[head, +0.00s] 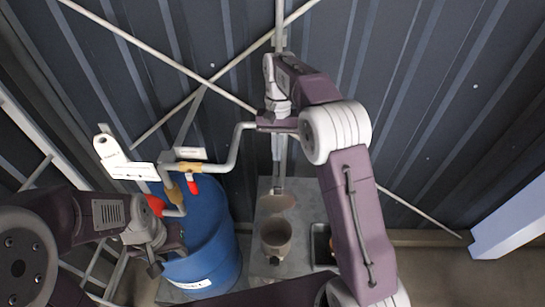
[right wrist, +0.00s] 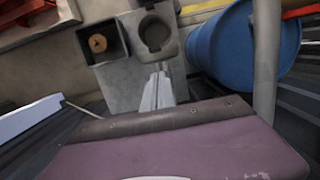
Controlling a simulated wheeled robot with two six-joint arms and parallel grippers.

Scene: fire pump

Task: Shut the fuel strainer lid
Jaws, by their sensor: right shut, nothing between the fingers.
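The fuel strainer is a grey-brown cup (head: 277,240) on a grey stand, and its round mouth is open. Its lid (head: 276,202) is swung back behind the cup. In the right wrist view the strainer's dark round opening (right wrist: 155,33) is at the top middle. My right gripper (head: 278,184) points down just behind the lid, shut and empty; I cannot tell whether it touches the lid. Its pale fingers (right wrist: 158,88) also show in the right wrist view. My left gripper (head: 154,268) is in front of the blue barrel at lower left; its jaws are unclear.
The blue barrel (head: 208,240) stands left of the stand. A bent pipe with red-handled valves (head: 192,186) runs above it. A dark open box (right wrist: 101,42) holding a brown round piece sits beside the strainer. A corrugated wall (head: 440,100) with diagonal braces closes off the back.

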